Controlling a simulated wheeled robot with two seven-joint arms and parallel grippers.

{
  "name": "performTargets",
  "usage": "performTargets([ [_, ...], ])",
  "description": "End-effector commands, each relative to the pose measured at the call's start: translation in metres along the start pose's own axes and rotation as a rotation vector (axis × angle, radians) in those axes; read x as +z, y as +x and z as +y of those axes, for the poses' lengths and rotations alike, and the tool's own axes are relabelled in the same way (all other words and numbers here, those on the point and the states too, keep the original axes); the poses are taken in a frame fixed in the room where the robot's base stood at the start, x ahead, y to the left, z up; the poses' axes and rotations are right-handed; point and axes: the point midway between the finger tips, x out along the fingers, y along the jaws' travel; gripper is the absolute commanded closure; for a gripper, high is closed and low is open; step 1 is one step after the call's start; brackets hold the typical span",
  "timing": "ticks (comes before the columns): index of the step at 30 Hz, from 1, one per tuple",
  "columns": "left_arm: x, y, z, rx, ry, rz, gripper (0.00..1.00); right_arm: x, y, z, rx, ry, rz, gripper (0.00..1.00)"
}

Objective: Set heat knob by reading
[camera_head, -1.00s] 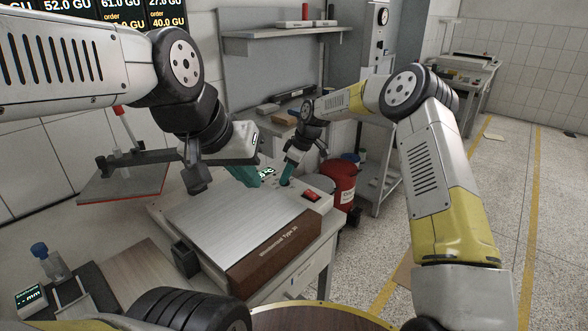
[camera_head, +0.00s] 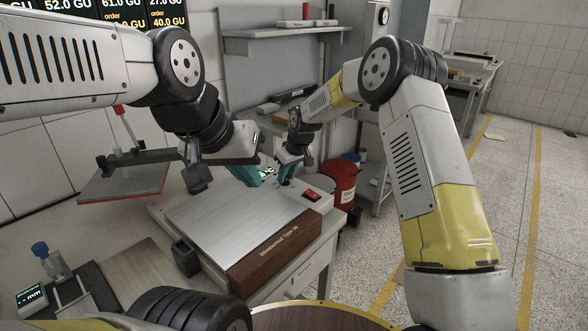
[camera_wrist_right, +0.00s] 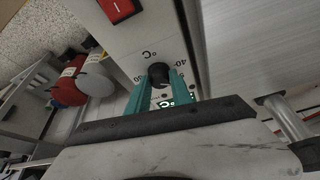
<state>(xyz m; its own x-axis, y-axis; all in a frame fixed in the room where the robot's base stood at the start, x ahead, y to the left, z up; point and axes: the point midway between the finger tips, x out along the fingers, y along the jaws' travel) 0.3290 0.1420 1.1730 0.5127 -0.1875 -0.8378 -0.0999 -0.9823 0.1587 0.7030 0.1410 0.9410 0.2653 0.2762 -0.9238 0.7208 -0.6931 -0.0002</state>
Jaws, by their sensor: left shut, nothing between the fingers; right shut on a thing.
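The heat knob (camera_wrist_right: 158,73) is a small black round dial on the light panel of the hot plate unit, with °C and number marks around it. My right gripper (camera_wrist_right: 160,80) has its teal fingers shut on the knob, one on each side. In the head view my right gripper (camera_head: 283,179) is at the unit's far corner and hides the knob. A small lit display (camera_head: 265,171) shows beside it, and in part behind the fingers in the wrist view (camera_wrist_right: 178,100); its digits cannot be read.
The unit has a wide metal plate (camera_head: 235,218), a brown front and a red switch (camera_head: 312,195). A red bin (camera_head: 341,184) is behind at right. Order screens (camera_head: 125,12) hang at the upper left.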

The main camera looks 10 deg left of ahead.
Motion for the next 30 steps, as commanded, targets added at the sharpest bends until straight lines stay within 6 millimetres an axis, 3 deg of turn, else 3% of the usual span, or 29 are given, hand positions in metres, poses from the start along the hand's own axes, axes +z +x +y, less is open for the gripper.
performTargets([
  [12, 0.0, 0.0, 0.0, 0.0, 0.0, 0.0, 1.0, -0.0007, -0.0006, -0.0014, 0.074, 0.174, 0.001, 1.0],
  [28, 0.0, 0.0, 0.0, 0.0, 0.0, 0.0, 1.0, -0.0006, -0.0004, -0.0014, 0.082, 0.197, 0.001, 1.0],
  [29, 0.0, 0.0, 0.0, 0.0, 0.0, 0.0, 1.0, -0.0006, -0.0003, -0.0014, 0.082, 0.197, 0.001, 0.7],
  [30, 0.0, 0.0, 0.0, 0.0, 0.0, 0.0, 1.0, -0.0006, -0.0003, -0.0014, 0.082, 0.197, 0.001, 0.62],
])
